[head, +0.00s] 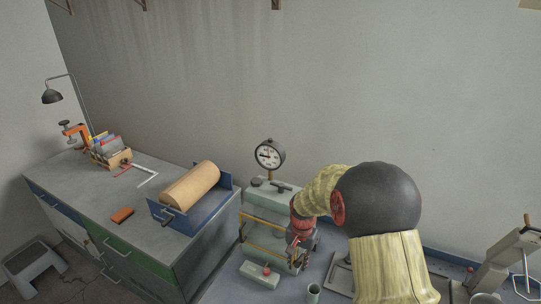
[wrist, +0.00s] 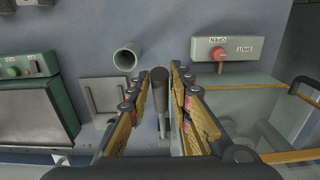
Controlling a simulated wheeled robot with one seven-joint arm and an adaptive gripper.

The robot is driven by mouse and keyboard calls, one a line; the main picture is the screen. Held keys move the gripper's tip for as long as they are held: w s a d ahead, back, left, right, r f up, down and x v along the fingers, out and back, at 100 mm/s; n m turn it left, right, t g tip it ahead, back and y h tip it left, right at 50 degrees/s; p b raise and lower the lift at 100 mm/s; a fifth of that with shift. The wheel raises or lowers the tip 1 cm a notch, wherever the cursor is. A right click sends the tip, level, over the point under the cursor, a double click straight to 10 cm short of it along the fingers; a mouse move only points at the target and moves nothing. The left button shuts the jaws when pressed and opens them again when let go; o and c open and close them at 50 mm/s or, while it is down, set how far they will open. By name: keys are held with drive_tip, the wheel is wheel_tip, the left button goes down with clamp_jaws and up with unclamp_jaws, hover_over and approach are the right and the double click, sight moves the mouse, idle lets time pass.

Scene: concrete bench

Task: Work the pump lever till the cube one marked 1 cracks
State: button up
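The pump lever (wrist: 159,88) shows in the wrist view as a dark round-ended bar standing between my fingers. My gripper (wrist: 160,72) is open around it, one orange-and-black finger on each side, with a narrow gap on both sides. In the head view my arm hides the lever and most of my gripper. The pale green testing machine (head: 268,207) with its yellow-framed guard (head: 262,248) stands left of my wrist, with a round dial gauge (head: 269,155) on top. I cannot make out a cube marked 1 in either view.
A valve box (wrist: 233,47) with a red knob and OPEN and SHUT labels sits near the guard. A grey-green cup (wrist: 127,55) and a flat metal plate (wrist: 103,96) lie close by. A side bench (head: 85,190) holds a blue tray with a tan roll (head: 190,184).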

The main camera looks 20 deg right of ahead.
drive_tip(key=shift+r+p, duration=1.65)
drive_tip(key=shift+r, duration=1.15)
drive_tip(key=shift+f, duration=0.1)
